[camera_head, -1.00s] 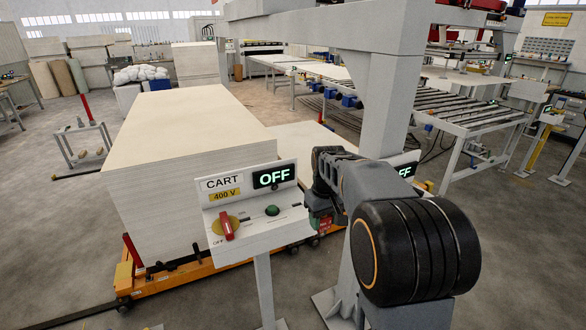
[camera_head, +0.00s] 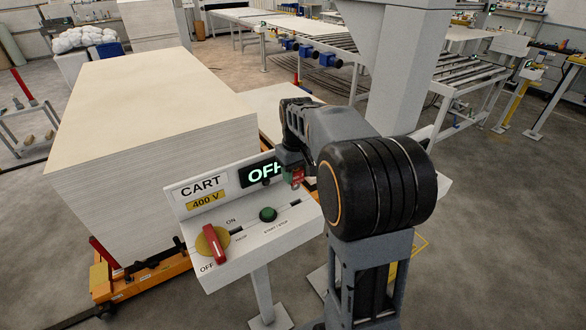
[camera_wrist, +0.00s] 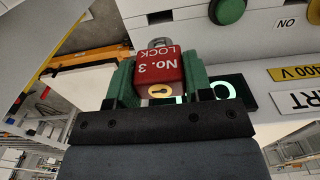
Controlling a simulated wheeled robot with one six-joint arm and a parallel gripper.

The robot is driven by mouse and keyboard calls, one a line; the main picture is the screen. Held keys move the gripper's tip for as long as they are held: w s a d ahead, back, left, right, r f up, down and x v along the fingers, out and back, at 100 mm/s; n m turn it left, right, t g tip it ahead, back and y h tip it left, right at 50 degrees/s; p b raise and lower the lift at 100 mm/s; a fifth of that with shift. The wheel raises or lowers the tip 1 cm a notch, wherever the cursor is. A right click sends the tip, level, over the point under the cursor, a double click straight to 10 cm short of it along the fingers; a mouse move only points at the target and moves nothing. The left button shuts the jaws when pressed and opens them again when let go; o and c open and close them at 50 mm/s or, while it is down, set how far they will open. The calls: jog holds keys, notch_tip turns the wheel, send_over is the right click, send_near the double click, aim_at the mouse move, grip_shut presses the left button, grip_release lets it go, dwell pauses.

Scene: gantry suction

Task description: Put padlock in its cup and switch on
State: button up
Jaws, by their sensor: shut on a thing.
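My gripper (camera_head: 292,163), with green fingers, is shut on a red padlock (camera_head: 297,178), held in the air at the right end of the CART panel's display. In the wrist view the padlock (camera_wrist: 158,68), marked "No. 3 LOCK", sits between the green fingers (camera_wrist: 158,80), its metal shackle pointing away from the gripper. The white CART panel (camera_head: 235,258) carries a yellow rotary switch (camera_head: 203,246) with a red handle (camera_head: 216,246), turned toward the OFF side. Its display (camera_head: 258,172) reads OFF, partly covered by my gripper. I cannot make out a cup.
A green start/stop button (camera_head: 268,214) is on the panel, right of the switch. A tall stack of pale boards (camera_head: 140,110) on an orange cart (camera_head: 150,286) stands behind the panel at left. A grey gantry column (camera_head: 405,75) rises behind my arm. Roller tables are further back.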

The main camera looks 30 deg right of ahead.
aim_at(296, 184)
jog(key=shift+s+f, duration=0.1)
jog(key=shift+f, duration=0.25)
jog(key=shift+f+b, duration=1.25)
jog(key=shift+f, duration=0.4)
jog(key=shift+f, duration=0.2)
jog(key=shift+f+b, duration=1.5)
jog(key=shift+f, duration=0.5)
jog(key=o, duration=1)
jog(key=shift+r, duration=0.1)
jog(key=shift+o, duration=0.2)
notch_tip(296, 184, up, 14)
jog(key=shift+f+p, duration=0.1)
jog(key=shift+p, duration=0.2)
jog(key=shift+c, duration=0.4)
